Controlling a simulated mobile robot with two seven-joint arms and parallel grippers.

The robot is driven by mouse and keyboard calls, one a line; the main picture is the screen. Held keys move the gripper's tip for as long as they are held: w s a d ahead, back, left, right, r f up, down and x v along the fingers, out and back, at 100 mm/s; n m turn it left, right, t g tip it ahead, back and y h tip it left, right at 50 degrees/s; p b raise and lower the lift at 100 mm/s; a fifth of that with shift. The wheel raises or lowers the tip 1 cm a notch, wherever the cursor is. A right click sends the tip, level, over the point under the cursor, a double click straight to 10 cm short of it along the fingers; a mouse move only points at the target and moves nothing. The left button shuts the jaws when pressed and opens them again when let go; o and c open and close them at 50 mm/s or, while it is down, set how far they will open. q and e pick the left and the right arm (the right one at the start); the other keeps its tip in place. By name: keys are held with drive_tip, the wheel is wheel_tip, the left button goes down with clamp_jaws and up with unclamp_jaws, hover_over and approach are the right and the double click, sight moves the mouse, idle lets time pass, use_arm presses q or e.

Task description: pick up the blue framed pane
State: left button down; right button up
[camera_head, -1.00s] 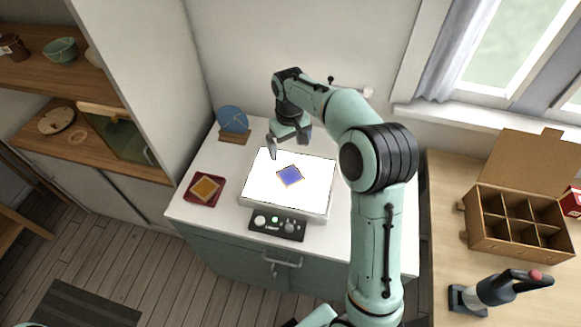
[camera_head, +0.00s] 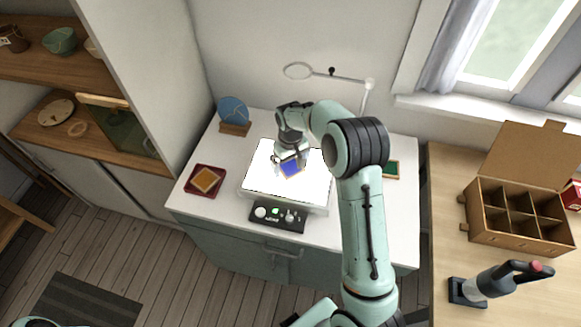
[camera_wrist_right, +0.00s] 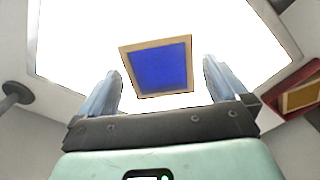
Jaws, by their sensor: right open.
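The blue framed pane (camera_head: 291,168) lies on the lit white light table (camera_head: 259,180), partly covered by my gripper in the head view. In the right wrist view the pane (camera_wrist_right: 156,66) is a blue square in a tan frame, seen between and beyond the fingertips. My right gripper (camera_head: 288,161) is open, close to the pane, with a finger on either side of it in the wrist view (camera_wrist_right: 162,85). I cannot tell whether the fingers touch it. My left gripper is not in view.
A red tray with an amber pane (camera_head: 206,180) stands left of the light table. A blue disc on a wooden stand (camera_head: 233,112) is behind. A control box (camera_head: 277,216) sits in front.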

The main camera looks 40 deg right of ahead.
drive_tip(key=c, duration=1.1)
